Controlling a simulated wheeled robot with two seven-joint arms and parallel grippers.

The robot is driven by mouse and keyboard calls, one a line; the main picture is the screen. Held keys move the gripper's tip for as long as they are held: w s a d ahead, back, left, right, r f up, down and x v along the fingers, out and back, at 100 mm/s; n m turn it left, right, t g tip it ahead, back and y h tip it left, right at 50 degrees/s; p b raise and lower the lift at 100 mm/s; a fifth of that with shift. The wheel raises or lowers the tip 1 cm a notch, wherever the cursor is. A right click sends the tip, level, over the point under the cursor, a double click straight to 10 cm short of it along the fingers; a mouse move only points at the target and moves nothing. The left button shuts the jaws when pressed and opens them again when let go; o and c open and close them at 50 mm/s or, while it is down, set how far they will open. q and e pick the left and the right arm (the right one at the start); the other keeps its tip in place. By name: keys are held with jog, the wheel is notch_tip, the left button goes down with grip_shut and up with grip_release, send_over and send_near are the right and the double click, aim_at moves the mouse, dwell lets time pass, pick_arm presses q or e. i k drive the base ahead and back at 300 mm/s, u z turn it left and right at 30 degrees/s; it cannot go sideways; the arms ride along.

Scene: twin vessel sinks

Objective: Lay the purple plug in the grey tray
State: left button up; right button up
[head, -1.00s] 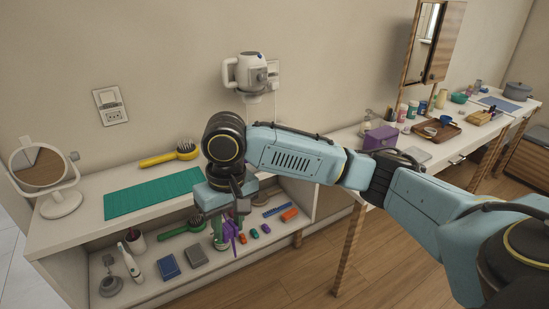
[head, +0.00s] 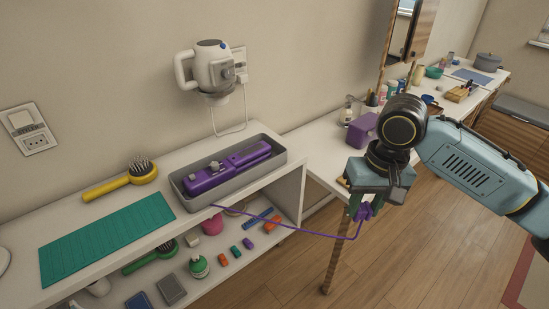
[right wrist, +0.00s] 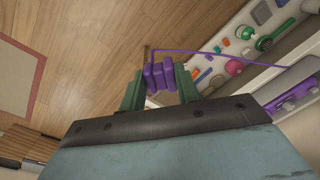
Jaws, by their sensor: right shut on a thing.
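The purple plug (head: 367,211) is held between the fingers of my right gripper (head: 359,206), in the air over the floor, right of the shelf unit. In the right wrist view the plug (right wrist: 158,76) sits between the two green fingers of the gripper (right wrist: 160,86). A thin purple cord (head: 290,232) runs from the plug back towards the tray. The grey tray (head: 238,186) stands on the right end of the white shelf top. A purple hair tool (head: 228,172) lies lengthwise in it and takes up much of the inside. My left gripper is not in view.
A green mat (head: 108,238) and a yellow brush (head: 122,181) lie left of the tray. A white wall-mounted appliance (head: 212,72) hangs above it. Several small items lie on the lower shelf. A purple box (head: 362,130) stands on the table behind my right gripper.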

aim_at(260, 170)
jog(key=u, duration=0.05)
jog(key=i, duration=1.05)
jog(key=u, duration=0.5)
